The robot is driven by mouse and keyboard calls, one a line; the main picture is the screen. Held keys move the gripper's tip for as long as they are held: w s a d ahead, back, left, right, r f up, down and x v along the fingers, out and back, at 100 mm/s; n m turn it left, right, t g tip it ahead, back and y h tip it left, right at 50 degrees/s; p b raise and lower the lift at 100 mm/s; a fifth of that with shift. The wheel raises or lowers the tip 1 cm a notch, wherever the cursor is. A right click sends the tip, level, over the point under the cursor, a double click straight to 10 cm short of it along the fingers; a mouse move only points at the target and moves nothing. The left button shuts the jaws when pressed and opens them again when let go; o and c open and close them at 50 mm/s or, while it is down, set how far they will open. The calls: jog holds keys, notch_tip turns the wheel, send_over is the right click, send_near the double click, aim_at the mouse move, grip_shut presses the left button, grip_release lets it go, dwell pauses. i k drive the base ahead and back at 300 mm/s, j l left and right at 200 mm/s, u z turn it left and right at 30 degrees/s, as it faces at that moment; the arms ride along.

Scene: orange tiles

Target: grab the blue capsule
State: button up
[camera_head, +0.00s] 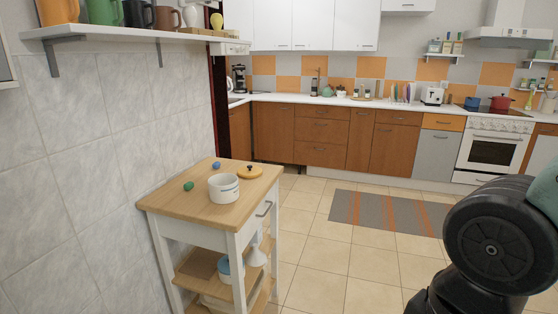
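A small blue object (216,165), which looks like the blue capsule, lies on the wooden top of a white kitchen cart (180,203), near its back edge by the tiled wall. A small green object (188,186) lies to its front left on the same top. A white pot or canister (224,188) stands in front of the blue object, slightly right, apart from it. A round wooden lid (249,172) with a dark knob lies to the right. Part of my arm shows at the lower right. My gripper is not in view.
A wall shelf (130,35) with several mugs hangs above and behind the cart. The cart's lower shelves hold white and blue dishes. The tiled floor right of the cart is open, with a striped rug (385,212) before the cabinets and the oven (492,150).

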aim_at(216, 165)
jog(key=i+l+z, duration=0.1)
jog(key=i, duration=0.75)
jog(key=i+l+z, duration=0.15)
jog(key=i, duration=0.7)
jog(key=i+l+u, duration=0.1)
jog(key=i+u, duration=0.35)
jog(key=i+l+u, duration=0.2)
jog(key=i+u, duration=0.25)
jog(key=i+l+u, duration=0.25)
jog(key=u, duration=0.2)
jog(key=i+l+u, duration=0.25)
jog(key=l+u, duration=0.2)
jog(key=l, duration=0.15)
jog(key=i+l+u, duration=0.2)
jog(key=l+u, duration=0.25)
